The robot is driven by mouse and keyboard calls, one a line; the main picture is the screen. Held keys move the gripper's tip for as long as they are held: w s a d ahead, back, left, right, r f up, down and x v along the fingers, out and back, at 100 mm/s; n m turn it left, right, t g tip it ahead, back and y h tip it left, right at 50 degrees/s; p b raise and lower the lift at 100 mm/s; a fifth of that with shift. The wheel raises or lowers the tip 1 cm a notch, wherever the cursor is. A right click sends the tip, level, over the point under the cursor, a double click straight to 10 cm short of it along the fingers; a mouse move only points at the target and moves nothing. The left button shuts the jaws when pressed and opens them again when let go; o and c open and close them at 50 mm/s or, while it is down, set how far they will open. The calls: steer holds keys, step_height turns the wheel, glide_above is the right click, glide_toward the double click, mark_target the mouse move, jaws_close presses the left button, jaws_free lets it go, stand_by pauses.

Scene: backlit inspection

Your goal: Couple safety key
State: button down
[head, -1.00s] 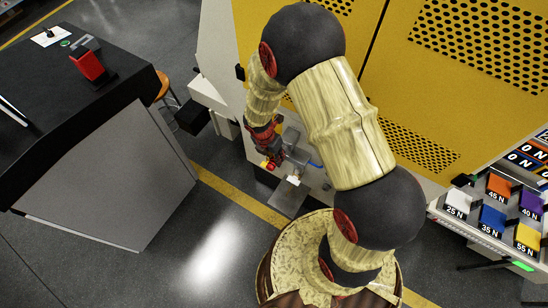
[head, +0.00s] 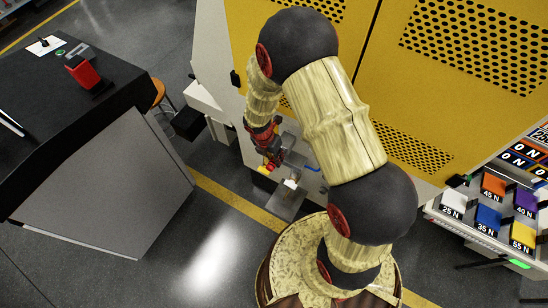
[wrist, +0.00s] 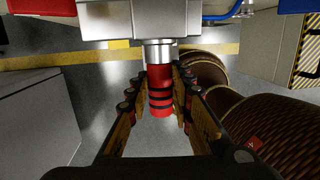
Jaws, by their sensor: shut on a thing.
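The safety key appears in the wrist view as a red cylinder with black bands (wrist: 160,90). My gripper (wrist: 159,108) is shut on it, with one finger on each side. The upper end of the key meets a silver collar under a silver block (wrist: 140,18); I cannot tell whether it is seated in it. In the head view, my gripper (head: 268,158) is small and partly hidden by my arm, beside the grey fixture (head: 290,184) at the foot of the yellow machine. The key cannot be made out clearly there.
The yellow machine (head: 440,60) stands behind my arm. A dark-topped bench (head: 60,120) with a red device (head: 82,72) is at left. A rack of coloured, force-labelled blocks (head: 488,215) is at right. A blue cable (wrist: 222,16) runs near the silver block.

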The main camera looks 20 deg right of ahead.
steer(key=c, duration=1.5)
jaws_free()
steer(key=shift+r, duration=0.1)
steer(key=r, duration=0.4)
steer(key=a+r, duration=0.1)
steer(key=r, duration=0.2)
steer(key=a+r, duration=0.1)
steer(key=r, duration=0.3)
steer(key=shift+w+a+r, duration=0.15)
steer(key=shift+r, duration=0.15)
